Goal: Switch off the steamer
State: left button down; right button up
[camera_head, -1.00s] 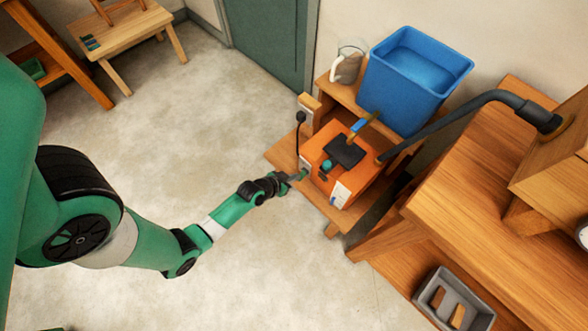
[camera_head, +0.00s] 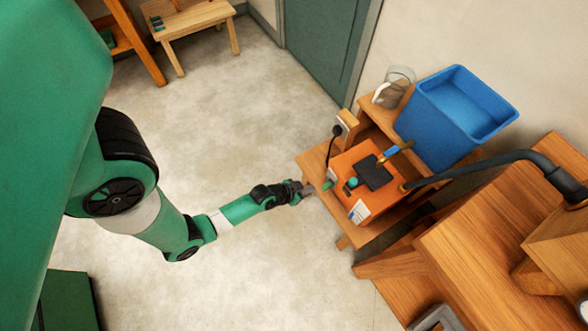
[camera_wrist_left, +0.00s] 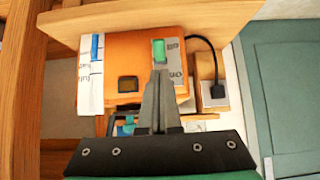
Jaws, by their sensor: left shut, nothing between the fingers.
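The steamer (camera_head: 357,193) is an orange box with a dark plate and a teal knob on top, on a low wooden stand. A green switch (camera_head: 327,185) sticks out of its side facing my left gripper (camera_head: 307,189). My right gripper is not in view.
A black plug and cord (camera_head: 336,132) sit beside the steamer. A blue tub (camera_head: 455,110) and a clear jug (camera_head: 398,86) stand behind it. A dark hose (camera_head: 480,163) runs to a wooden box on the right. The floor (camera_head: 250,120) around my left arm is clear.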

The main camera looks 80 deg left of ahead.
pick_arm(q)
jog(key=s+d+f+b, duration=0.1)
jog(key=s+d+f, duration=0.1)
jog(key=s, duration=0.4)
jog(key=shift+d, duration=0.45)
